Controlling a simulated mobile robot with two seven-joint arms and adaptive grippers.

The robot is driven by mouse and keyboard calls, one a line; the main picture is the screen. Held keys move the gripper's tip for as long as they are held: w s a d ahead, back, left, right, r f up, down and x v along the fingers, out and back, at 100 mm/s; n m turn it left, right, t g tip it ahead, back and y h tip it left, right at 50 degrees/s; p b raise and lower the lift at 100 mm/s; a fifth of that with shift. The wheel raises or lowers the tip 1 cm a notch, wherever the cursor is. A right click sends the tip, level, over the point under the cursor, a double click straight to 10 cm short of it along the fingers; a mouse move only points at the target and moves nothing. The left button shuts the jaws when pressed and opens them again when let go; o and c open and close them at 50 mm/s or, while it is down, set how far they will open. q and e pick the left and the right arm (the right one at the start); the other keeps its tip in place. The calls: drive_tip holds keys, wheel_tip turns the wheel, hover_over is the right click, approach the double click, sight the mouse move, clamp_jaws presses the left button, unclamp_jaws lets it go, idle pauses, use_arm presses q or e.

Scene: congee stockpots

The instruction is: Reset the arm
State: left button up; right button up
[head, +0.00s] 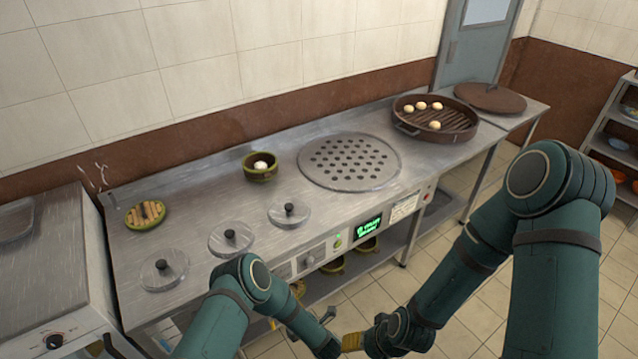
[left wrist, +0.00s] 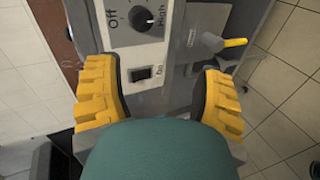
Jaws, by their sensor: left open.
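My left gripper (left wrist: 158,76) is open in the left wrist view, with its two yellow fingers wide apart and nothing between them. Beyond the fingers are a control panel with an Off/High knob (left wrist: 146,14) and a black switch (left wrist: 140,74). In the head view my left arm bends down in front of the stove counter, and its gripper cannot be made out clearly. My right arm reaches down from the right to the bottom centre. A yellow part of my right gripper (head: 351,341) shows there, but its jaw state is unclear.
The steel counter (head: 225,190) holds a green bowl with a white ball (head: 259,167), several lids (head: 230,237), a round slatted green piece (head: 146,214) and a perforated plate (head: 349,161). A brown pan (head: 436,118) holds several pale balls. Tiled floor lies clear in front.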

use_arm(q)
wheel_tip(320, 180, up, 6)
drive_tip(key=s+m+g+h+b, duration=0.1)
drive_tip(key=m+g+h, duration=0.1)
drive_tip(key=m+h, duration=0.75)
drive_tip(key=s+a+r+m+g+h, duration=0.1)
drive_tip(key=s+r+m+g, duration=0.2)
drive_tip(key=s+m, duration=0.3)
drive_tip(key=s+a+r+m+g+h+b, duration=0.1)
drive_tip(key=s+r+m+g, duration=0.2)
drive_tip(key=s, duration=0.8)
wheel_tip(320, 180, up, 2)
drive_tip(key=m, duration=0.3)
drive_tip(key=shift+s+r+m+g, duration=0.25)
drive_tip(key=shift+m+g, duration=0.05)
drive_tip(key=shift+m, duration=0.05)
